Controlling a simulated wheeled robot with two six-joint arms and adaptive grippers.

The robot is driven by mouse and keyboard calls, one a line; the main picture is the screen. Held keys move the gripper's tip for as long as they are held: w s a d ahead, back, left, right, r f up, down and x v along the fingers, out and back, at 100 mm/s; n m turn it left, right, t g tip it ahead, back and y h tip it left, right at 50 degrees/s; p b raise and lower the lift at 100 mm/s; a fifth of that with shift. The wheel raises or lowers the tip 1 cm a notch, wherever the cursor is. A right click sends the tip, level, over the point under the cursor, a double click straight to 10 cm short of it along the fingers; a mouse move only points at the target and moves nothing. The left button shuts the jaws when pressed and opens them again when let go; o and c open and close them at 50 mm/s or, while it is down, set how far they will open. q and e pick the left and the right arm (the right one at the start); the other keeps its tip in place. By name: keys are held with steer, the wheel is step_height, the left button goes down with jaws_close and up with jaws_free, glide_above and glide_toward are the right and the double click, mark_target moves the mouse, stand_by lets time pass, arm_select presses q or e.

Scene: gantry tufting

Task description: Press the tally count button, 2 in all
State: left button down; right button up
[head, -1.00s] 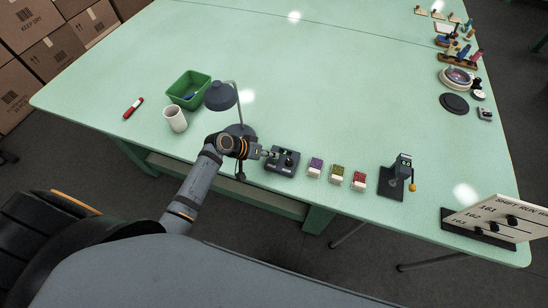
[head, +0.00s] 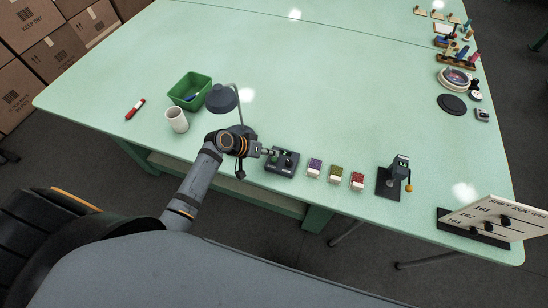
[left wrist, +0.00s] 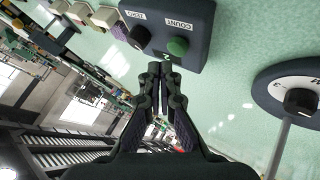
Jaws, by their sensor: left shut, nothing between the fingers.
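The tally counter (head: 281,163) is a dark box near the table's front edge. In the left wrist view its face (left wrist: 200,20) carries a green button (left wrist: 178,46) labelled COUNT and a black knob (left wrist: 138,37) labelled ZERO. A green mark like a 2 shows just beyond my fingertips, partly hidden. My left gripper (head: 270,152) is shut and empty, at the left side of the counter. In the left wrist view its fingertips (left wrist: 160,70) lie just below the green button in the picture; I cannot tell whether they touch the box. My right gripper is not in view.
A desk lamp (head: 221,99) stands close behind my left gripper; its round base (left wrist: 300,75) has a knob. A white cup (head: 177,121) and green bin (head: 190,91) are left. Purple, green and red containers (head: 336,173) sit right of the counter. The table middle is clear.

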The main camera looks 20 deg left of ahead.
mark_target(272, 160)
arm_select(q)
step_height(272, 160, up, 5)
steer(key=p, duration=0.4)
steer(key=shift+f, duration=0.1)
stand_by(0.6)
